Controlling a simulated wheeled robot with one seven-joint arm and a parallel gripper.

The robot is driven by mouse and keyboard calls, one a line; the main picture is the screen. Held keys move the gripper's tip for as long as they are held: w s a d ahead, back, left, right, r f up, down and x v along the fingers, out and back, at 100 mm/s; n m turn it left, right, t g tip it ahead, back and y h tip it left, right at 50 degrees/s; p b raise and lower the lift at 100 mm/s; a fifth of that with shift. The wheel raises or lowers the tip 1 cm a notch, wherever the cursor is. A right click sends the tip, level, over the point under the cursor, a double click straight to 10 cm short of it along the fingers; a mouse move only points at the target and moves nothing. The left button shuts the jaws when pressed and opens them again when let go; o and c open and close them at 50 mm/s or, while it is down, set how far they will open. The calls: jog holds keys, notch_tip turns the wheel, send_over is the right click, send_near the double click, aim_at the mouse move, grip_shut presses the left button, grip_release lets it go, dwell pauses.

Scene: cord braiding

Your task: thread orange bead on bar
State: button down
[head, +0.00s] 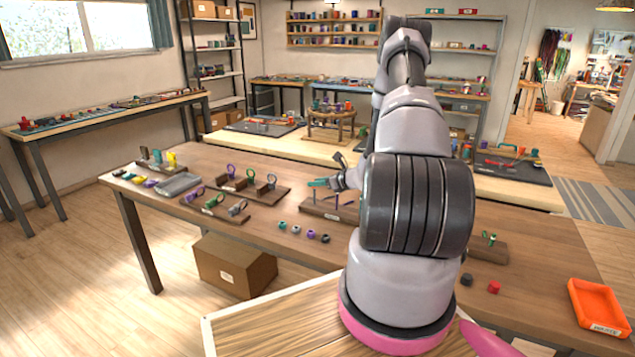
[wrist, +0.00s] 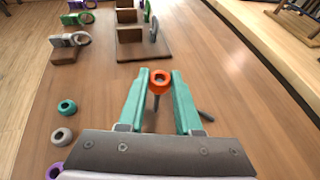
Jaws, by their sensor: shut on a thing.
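In the wrist view, the orange bead (wrist: 160,82) is a ring held between the teal fingertips of my gripper (wrist: 159,84), which is shut on it. Its hole faces the camera. A dark grey bar (wrist: 156,103) shows just below the bead; I cannot tell whether the bead is around its end or above it. A second dark bar (wrist: 206,116) shows beside the right finger. In the head view, my gripper (head: 318,183) is above a brown board (head: 345,215) with thin upright bars. The bead is too small to make out there.
Loose teal (wrist: 67,107) and grey (wrist: 61,136) beads lie left of my gripper. Boards with rings (wrist: 143,49) stand beyond it. Bare tabletop lies between the boards and loose beads.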

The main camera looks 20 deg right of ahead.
jog(key=shift+f, duration=0.65)
dwell(0.3)
jog(key=shift+c, duration=1)
grip_release()
jog(key=v, duration=0.6)
